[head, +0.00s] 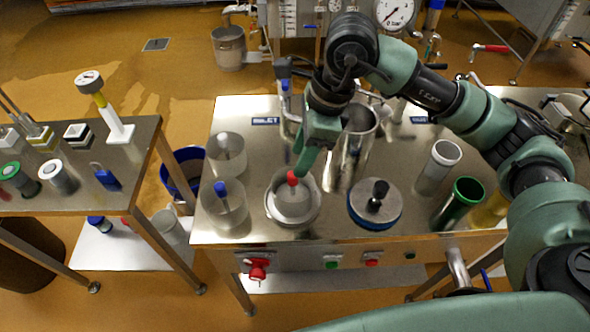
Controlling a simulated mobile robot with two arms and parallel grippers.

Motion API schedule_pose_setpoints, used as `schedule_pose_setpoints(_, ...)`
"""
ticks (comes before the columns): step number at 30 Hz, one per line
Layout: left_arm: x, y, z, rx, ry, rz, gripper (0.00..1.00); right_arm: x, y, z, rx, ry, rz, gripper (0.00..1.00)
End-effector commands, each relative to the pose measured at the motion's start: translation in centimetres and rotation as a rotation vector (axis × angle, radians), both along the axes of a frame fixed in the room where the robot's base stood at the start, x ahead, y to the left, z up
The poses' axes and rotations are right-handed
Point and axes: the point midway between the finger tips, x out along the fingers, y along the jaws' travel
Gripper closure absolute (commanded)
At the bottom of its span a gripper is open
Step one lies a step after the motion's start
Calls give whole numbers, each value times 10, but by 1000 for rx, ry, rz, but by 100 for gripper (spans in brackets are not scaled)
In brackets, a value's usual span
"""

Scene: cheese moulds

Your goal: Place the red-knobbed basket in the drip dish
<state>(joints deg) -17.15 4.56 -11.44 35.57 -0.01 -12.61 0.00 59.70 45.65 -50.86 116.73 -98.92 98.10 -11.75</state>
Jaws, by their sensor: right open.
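The red-knobbed basket (291,194) is a pale cup whose red knob (292,178) stands up on top. It appears to sit upright inside the round grey drip dish (292,221) near the front middle of the steel table. My right gripper (298,170) reaches down from above, with its green fingers at the red knob. It is open; whether a finger touches the knob I cannot tell. The basket's lower part is hidden by the dish wall. My left gripper is not in view.
A clear container with a blue knob (221,189) stands left of the dish, another clear one (228,152) behind it. A blue-edged disc with a black knob (375,207) is at right.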

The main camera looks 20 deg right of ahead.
Motion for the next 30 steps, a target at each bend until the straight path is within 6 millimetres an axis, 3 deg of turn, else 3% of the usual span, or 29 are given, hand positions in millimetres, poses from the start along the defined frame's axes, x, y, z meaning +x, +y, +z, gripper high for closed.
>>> schedule_pose_setpoints(4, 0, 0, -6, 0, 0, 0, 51, -1, -8, 28, 1, -5, -1, 58)
schedule_pose_setpoints(10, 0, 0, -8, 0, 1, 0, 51, -4, -13, 49, 0, -2, -1, 58)
schedule_pose_setpoints(30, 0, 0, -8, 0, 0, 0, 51, -4, -14, 52, 0, 0, 0, 58)
